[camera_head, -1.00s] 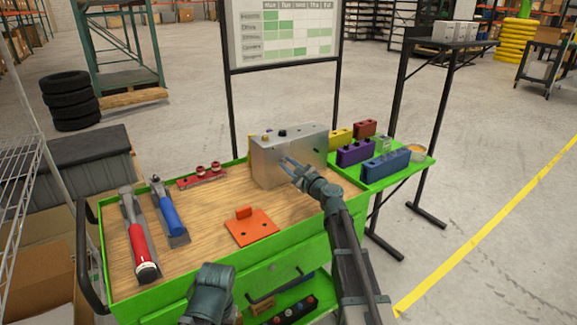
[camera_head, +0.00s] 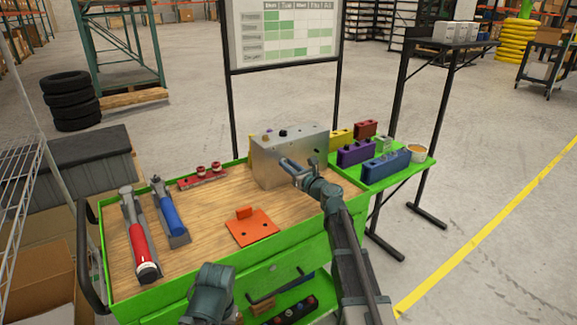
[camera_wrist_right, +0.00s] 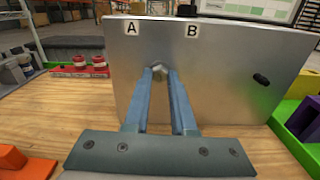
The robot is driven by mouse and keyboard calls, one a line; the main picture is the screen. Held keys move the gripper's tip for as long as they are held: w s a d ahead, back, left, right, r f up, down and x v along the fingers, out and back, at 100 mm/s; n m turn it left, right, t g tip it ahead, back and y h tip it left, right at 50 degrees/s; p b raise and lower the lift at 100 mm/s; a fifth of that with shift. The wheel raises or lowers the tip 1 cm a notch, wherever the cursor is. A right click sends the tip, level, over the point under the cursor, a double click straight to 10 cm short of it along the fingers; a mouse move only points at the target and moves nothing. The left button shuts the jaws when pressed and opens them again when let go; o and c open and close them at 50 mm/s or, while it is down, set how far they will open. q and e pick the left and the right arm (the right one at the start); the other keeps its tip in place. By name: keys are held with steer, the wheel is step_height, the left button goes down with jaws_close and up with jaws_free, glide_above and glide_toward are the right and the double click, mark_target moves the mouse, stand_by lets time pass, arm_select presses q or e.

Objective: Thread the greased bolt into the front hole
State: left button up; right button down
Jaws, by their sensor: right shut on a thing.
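A grey metal chassis block (camera_head: 262,165) stands upright on the wooden cart top. Its face, marked A and B, fills much of the right wrist view (camera_wrist_right: 215,100). My right gripper (camera_head: 284,161) is at this face. In the right wrist view its two fingers (camera_wrist_right: 160,75) are shut on a small grey bolt head (camera_wrist_right: 159,69), which sits against the face below and between the labels. The bolt's shank and the hole are hidden. My left gripper's fingers are not in view.
An orange bracket (camera_head: 252,228) lies in front of the block. A red-handled tool (camera_head: 142,250), a blue-handled tool (camera_head: 170,215) and a red rack (camera_head: 202,177) are at left. Coloured blocks, including a blue one (camera_head: 386,165), stand on the green side shelf at right.

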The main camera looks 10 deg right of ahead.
steer(key=shift+m, duration=1.1)
steer(key=c, duration=0.7)
jaws_free()
steer(key=shift+s, duration=0.15)
steer(key=v, duration=0.8)
steer(key=shift+s+d, duration=0.2)
steer(key=shift+s, duration=0.15)
steer(key=shift+s, duration=0.1)
